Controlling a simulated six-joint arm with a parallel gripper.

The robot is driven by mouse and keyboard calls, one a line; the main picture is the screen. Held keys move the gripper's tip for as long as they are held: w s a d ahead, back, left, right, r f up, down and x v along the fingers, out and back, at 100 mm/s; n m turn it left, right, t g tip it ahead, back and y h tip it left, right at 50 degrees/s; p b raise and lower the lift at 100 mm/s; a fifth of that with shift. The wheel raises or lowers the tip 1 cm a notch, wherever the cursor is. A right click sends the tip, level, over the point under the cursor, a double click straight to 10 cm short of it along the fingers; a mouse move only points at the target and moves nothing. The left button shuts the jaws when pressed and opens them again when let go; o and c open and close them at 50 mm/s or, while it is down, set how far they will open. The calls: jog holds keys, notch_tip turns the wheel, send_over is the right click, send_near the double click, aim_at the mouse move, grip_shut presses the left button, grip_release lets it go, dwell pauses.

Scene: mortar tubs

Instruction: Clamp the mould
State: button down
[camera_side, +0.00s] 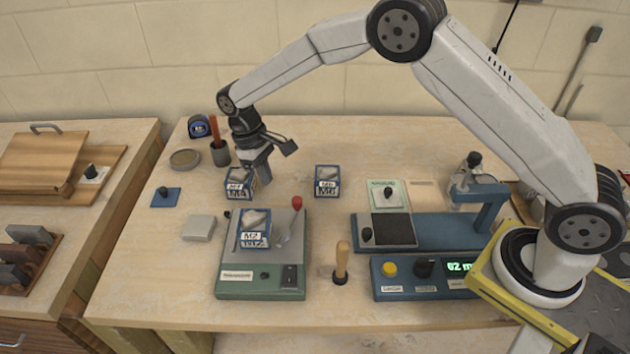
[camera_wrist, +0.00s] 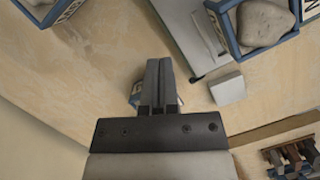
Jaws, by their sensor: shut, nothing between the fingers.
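A blue mould marked M2 (camera_side: 255,228) holds a grey lump and sits on the grey plate of a green machine (camera_side: 262,292). A red-knobbed lever (camera_side: 297,203) stands raised at that machine's right side. In the wrist view a blue mould with its grey lump (camera_wrist: 262,25) is at upper right, partly cut off. A second blue mould (camera_side: 236,190) is beside my gripper, and a third (camera_side: 327,182) stands to the right.
A pale block (camera_side: 198,228) lies left of the green machine. A wooden-handled tool (camera_side: 341,265) stands right of it, near a blue control box (camera_side: 428,278). The front left of the table is clear.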

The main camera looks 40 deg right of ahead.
jog(key=x, duration=0.3)
jog(key=shift+s+d+r, duration=0.1)
jog(key=shift+s+r, duration=0.05)
jog(key=shift+s, duration=0.2)
jog(key=shift+s+d, duration=0.25)
jog(key=shift+s, duration=0.5)
jog(key=shift+s+d, duration=0.25)
jog(key=shift+s, duration=0.5)
